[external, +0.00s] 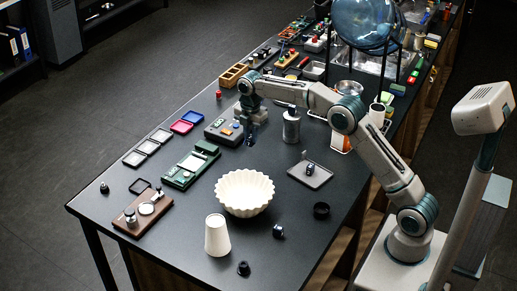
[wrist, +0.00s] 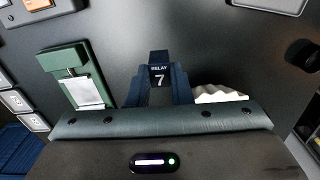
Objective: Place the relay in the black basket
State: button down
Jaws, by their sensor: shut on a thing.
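The relay (wrist: 159,76), a small dark block labelled "RELAY 7", sits between the fingertips of my gripper (wrist: 159,94) in the wrist view. My gripper is shut on it. I cannot pick out a black basket for certain in either view.
A green device (external: 190,168) and a white fluted bowl (external: 244,192) lie nearer the camera than my gripper. A metal canister (external: 291,127) stands close on the right. A grey tray (external: 310,175) holds a small part. A white cup (external: 217,236) stands near the front.

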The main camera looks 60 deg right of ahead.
jog(key=shift+r, duration=0.1)
jog(key=shift+s+a+r, duration=0.1)
jog(key=shift+s+a, duration=0.05)
jog(key=shift+s, duration=0.05)
jog(key=s+a+r+n+p, duration=0.1)
jog(key=s+a+n+p, duration=0.15)
jog(key=s, duration=0.45)
jog(key=s+a+r+n+p, duration=0.1)
jog(key=s+a+r+n, duration=0.15)
jog(key=s, duration=0.45)
jog(key=n+p, duration=0.3)
jog(key=n, duration=0.2)
send_over(321, 211)
notch_tip(321, 211, down, 4)
jog(key=f+b, duration=0.9)
jog(key=f, duration=0.1)
jog(key=shift+s+a+f+b, duration=0.1)
jog(key=shift+s+a+b, duration=0.1)
jog(key=shift+a+b, duration=0.2)
jog(key=c, duration=1.2)
grip_release()
jog(key=shift+c, duration=0.2)
